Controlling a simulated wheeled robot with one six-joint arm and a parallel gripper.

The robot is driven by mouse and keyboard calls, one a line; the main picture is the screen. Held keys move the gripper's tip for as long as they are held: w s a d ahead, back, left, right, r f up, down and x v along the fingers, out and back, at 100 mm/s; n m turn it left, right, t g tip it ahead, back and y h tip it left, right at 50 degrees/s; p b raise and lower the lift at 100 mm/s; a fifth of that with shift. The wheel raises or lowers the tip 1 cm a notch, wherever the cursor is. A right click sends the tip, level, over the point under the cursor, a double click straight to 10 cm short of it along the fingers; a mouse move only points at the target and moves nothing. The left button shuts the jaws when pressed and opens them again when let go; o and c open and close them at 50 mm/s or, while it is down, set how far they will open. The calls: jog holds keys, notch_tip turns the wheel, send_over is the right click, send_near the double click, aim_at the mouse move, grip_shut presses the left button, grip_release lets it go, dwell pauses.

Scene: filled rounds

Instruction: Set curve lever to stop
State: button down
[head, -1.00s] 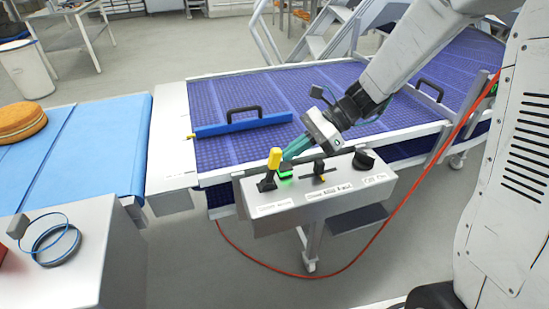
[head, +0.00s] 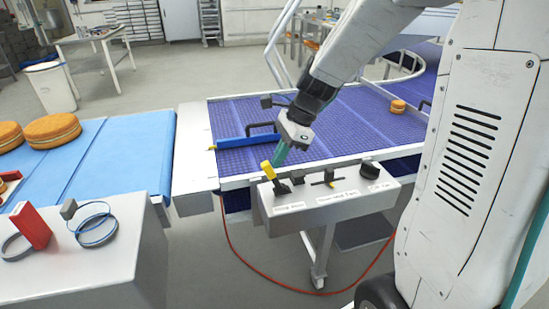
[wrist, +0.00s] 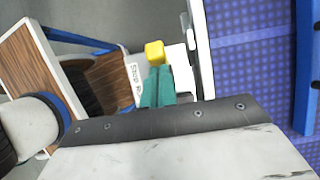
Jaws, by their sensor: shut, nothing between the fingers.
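The yellow-handled lever (head: 268,171) stands at the left end of the grey control box (head: 330,203), tilted to the left in the head view. The labels on the box front are too small to read there. In the wrist view the lever's yellow knob (wrist: 154,52) is just beyond the fingertips, beside a white label that starts with "Stop". My gripper (head: 279,158) has teal fingers, shut and empty, right by the lever. Its fingers (wrist: 157,88) also show in the wrist view. I cannot tell whether they touch the lever.
A black cross-shaped handle (head: 329,178) and a black knob (head: 369,169) sit on the same box. Behind it is the purple belt (head: 350,125) with a blue bar (head: 247,143) and a small cake (head: 397,106). A blue belt (head: 120,160) with cakes lies left.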

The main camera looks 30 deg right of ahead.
jog(key=shift+a, duration=0.25)
dwell(0.3)
jog(key=d+f+v, duration=0.1)
jog(key=d+v, duration=0.1)
jog(key=v, duration=1.1)
jog(key=shift+s+d+r, duration=0.1)
jog(key=shift+s, duration=0.05)
jog(key=s+a+f+n+h, duration=0.1)
jog(key=s+a+n, duration=0.3)
jog(key=s+n, duration=0.6)
jog(key=s+a+f+n+h, duration=0.1)
jog(key=s+a+n+h, duration=0.2)
jog(key=s+n, duration=0.7)
jog(key=shift+s+a+f+h, duration=0.2)
jog(key=shift+s+a+h, duration=0.35)
jog(key=shift+s, duration=0.55)
